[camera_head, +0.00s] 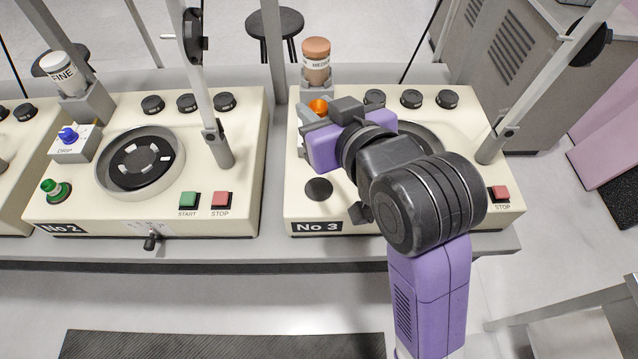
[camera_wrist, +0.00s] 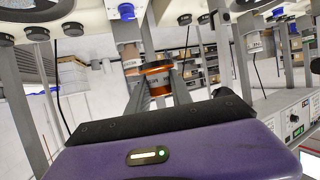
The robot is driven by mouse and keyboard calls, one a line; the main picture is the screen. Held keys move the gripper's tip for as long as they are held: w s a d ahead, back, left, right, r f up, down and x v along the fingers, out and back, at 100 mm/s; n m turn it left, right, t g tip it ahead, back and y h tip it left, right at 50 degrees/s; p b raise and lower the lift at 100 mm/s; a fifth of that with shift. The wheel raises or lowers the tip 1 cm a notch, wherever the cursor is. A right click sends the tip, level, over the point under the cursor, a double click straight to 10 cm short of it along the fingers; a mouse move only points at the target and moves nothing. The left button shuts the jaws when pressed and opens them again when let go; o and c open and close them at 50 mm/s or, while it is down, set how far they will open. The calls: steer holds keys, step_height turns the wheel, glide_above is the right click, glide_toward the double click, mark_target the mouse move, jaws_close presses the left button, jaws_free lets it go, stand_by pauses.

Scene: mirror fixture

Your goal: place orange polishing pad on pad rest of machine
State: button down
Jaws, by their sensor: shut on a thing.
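My gripper (camera_head: 312,122) is shut on the orange polishing pad (camera_head: 318,106). It is over the back left of machine No 3, in front of a brown-topped bottle. The fingers hide part of the pad. In the wrist view the pad (camera_wrist: 157,70) shows orange at the finger tips (camera_wrist: 160,93). Its height above the machine is hard to tell. A bare dark round spot (camera_head: 318,189), which looks like the pad rest, lies on the front left of machine No 3 (camera_head: 300,212). It is nearer the front edge than my gripper.
The brown-topped bottle (camera_head: 316,62) stands close behind the pad. A grey post (camera_head: 273,50) rises to its left. My arm covers much of the bowl and right side of No 3.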

mark_target(319, 189)
step_height(319, 189, down, 20)
steer(key=shift+r, duration=0.25)
stand_by(0.4)
steer(key=shift+f, duration=0.2)
steer(key=c, duration=1.1)
jaws_free()
steer(key=shift+c, duration=0.2)
steer(key=shift+r, duration=0.2)
steer(key=b+v, duration=0.1)
steer(key=v, duration=1.1)
steer(key=shift+r, duration=0.1)
